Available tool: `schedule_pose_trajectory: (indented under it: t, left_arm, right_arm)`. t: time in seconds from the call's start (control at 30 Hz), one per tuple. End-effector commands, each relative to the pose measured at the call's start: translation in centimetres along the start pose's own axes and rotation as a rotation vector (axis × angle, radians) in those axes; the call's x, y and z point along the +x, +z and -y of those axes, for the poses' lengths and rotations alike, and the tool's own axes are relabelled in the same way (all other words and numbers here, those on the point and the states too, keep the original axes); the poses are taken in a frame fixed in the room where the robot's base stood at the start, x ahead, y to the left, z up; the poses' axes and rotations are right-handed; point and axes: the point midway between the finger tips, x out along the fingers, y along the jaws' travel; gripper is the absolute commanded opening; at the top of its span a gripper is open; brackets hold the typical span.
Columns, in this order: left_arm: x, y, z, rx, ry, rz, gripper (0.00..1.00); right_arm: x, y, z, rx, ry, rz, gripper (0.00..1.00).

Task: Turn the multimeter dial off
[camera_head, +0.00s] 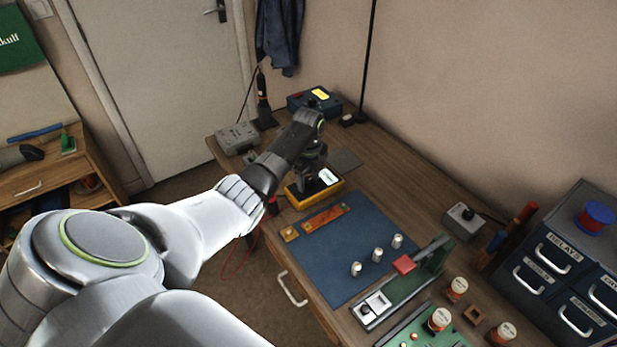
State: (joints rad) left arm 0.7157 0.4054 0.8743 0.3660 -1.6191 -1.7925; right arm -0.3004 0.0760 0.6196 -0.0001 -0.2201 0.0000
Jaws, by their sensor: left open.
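The multimeter (330,177) is a yellow-edged case with a lit screen. It lies on the wooden bench just behind the blue mat. My left gripper (312,172) is above the multimeter and points down at it. The dial is hidden behind the gripper and wrist, and I cannot tell whether the fingers touch it. The fingers are small and dark here. My right gripper is not in view.
A blue mat (340,252) holds an orange strip (325,218) and several small silver knobs. A blue box with a yellow display (319,95) and a grey box (237,138) stand behind. Blue drawers (553,250) stand at right. The bench's right middle (425,190) is clear.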

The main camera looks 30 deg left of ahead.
Motion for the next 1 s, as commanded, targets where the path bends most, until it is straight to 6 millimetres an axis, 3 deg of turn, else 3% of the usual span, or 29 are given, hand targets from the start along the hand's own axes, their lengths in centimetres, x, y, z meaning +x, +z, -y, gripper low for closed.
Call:
schedule_pose_trajectory:
  t: [0.27,0.6,1.0]
  left_arm:
    - [0.12,-0.01,-0.01,0.000,0.000,0.000,0.49]
    - [0.08,0.00,-0.01,0.000,0.001,0.000,0.06]
    - [-0.14,-0.02,-0.01,-0.090,0.002,-0.001,0.06]
  right_arm:
    - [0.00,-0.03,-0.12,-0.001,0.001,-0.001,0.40]
    - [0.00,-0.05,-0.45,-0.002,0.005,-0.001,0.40]
    - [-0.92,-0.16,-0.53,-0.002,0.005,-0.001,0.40]
